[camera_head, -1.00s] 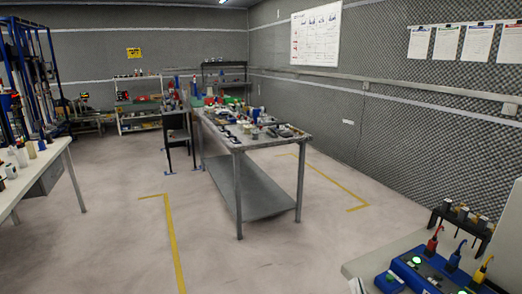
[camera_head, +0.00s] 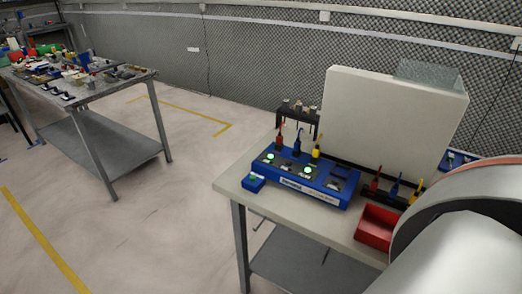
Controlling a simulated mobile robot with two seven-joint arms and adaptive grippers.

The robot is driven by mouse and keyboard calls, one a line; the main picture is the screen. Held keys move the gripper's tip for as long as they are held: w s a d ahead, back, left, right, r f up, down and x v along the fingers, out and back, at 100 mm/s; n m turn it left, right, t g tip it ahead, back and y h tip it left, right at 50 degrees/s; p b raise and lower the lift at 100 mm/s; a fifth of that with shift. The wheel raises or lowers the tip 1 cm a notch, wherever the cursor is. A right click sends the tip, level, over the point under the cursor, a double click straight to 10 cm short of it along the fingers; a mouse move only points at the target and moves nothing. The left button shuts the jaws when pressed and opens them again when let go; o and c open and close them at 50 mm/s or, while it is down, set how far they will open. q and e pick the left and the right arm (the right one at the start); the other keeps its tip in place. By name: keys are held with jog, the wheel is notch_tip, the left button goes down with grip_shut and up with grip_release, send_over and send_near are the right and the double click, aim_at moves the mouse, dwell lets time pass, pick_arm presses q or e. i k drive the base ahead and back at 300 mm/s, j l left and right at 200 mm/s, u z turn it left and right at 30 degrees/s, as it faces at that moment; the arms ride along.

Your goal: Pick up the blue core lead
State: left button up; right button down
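A blue lead (camera_head: 297,140) stands upright between a red lead (camera_head: 279,137) and a yellow lead (camera_head: 316,148) at the back edge of a blue test unit (camera_head: 322,195). A second blue lead (camera_head: 395,187) stands in a dark holder at the right, between another red lead (camera_head: 375,180) and another yellow lead (camera_head: 414,196). I cannot tell which blue one is the core lead. Neither of my grippers is in view. A large pale rounded arm link, apparently mine, fills the lower right corner and hides part of the bench there.
The leads are on a pale bench (camera_head: 233,187) with a red tray (camera_head: 376,226), a small blue button box (camera_head: 253,182), a dark rack (camera_head: 298,112) and an upright white panel (camera_head: 385,115). A cluttered table (camera_head: 95,92) stands at the left. The floor between them is clear.

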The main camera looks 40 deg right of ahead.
aim_at(298, 142)
jog(key=l+z, duration=0.1)
jog(key=z, duration=0.3)
jog(key=l+z, duration=0.15)
jog(key=z, duration=0.3)
jog(key=l+z, duration=0.15)
jog(key=z, duration=1.05)
jog(key=j+z, duration=0.1)
jog(key=z, duration=0.3)
jog(key=j+z, duration=0.1)
jog(key=z, duration=0.35)
jog(key=k+z, duration=0.1)
jog(key=z, duration=0.3)
jog(key=k+j, duration=0.45)
jog(key=j, duration=0.15)
jog(key=k+j, duration=0.45)
jog(key=j, duration=0.15)
